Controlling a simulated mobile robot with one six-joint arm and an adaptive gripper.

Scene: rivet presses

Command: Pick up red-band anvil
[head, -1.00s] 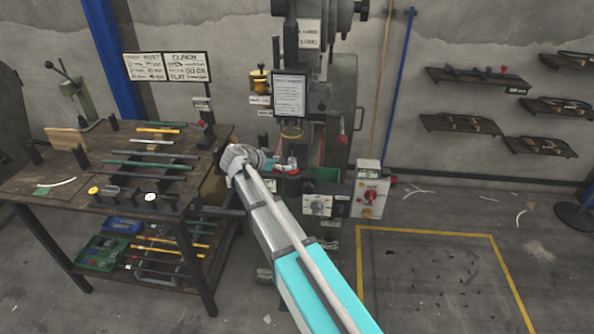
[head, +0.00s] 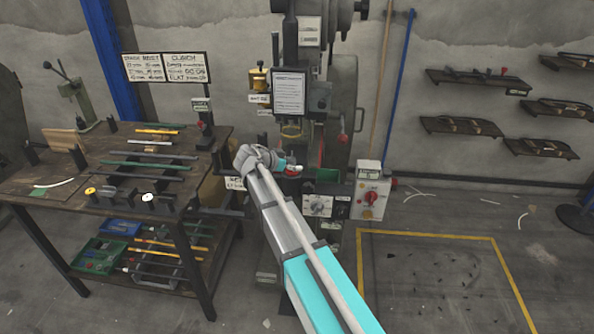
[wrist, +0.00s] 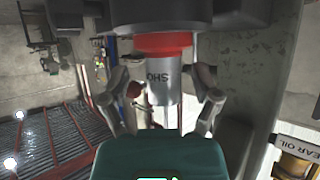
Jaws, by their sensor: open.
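The red-band anvil (wrist: 163,84) shows in the wrist view as a pale metal cylinder with dark lettering and a broad red band. It sits at the press, below a large grey cylindrical part in the picture. My gripper (wrist: 167,98) is open, with one finger on each side of the cylinder. Gaps show between the fingers and the metal, so I see no grip. In the head view my gripper (head: 288,167) is at the middle of the press, and my wrist partly hides the anvil there.
The green-grey rivet press (head: 345,100) stands close around my gripper. A control box (head: 370,190) with a red knob is to its right. A workbench (head: 60,185) with rods is at left. A bottle labelled gear oil (wrist: 295,165) shows at the wrist view's lower right.

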